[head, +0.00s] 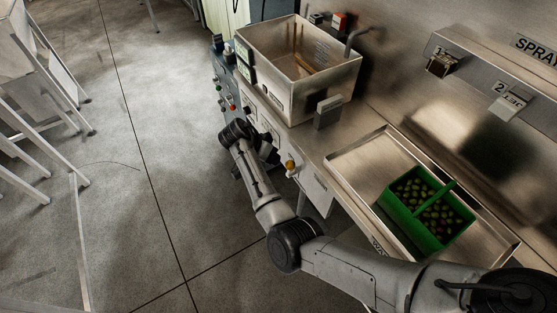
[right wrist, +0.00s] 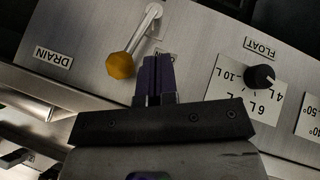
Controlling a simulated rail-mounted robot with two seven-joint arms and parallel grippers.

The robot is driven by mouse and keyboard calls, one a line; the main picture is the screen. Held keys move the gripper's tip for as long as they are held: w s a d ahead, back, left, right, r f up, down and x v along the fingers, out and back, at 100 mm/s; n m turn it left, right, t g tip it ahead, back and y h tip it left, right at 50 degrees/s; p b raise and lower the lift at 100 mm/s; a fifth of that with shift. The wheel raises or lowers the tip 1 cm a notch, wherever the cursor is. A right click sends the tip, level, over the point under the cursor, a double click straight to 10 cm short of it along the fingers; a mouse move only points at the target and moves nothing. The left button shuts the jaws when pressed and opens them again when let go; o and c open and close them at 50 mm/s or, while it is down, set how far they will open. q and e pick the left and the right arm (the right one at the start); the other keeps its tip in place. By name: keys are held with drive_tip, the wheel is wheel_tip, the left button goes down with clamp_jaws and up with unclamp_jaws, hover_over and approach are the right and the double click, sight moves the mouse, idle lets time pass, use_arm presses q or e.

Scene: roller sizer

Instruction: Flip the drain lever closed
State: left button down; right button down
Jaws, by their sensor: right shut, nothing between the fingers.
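The drain lever is a silver rod with a yellow knob (right wrist: 121,65) on the steel front panel, beside the DRAIN label (right wrist: 53,57). In the right wrist view the rod slants from its upper right end down to the knob at lower left. The yellow knob also shows in the head view (head: 290,165), just right of my right gripper (head: 270,151). In the right wrist view the dark purple fingers of my right gripper (right wrist: 157,60) are together and empty, right of the knob and close to the rod. I cannot tell whether they touch it. My left gripper is out of view.
A black FLOAT dial (right wrist: 260,77) with a scale sits right of the fingers. In the head view a steel tank (head: 325,82) stands above the panel, and a green crate of olives (head: 402,213) lies in a steel tray (head: 357,165).

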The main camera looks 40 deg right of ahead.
drive_tip(key=shift+s+d+r, duration=0.1)
drive_tip(key=shift+s+d, duration=0.1)
drive_tip(key=shift+s, duration=0.3)
drive_tip(key=shift+s+d+r, duration=0.1)
drive_tip(key=shift+s+d, duration=0.05)
drive_tip(key=shift+s, duration=0.3)
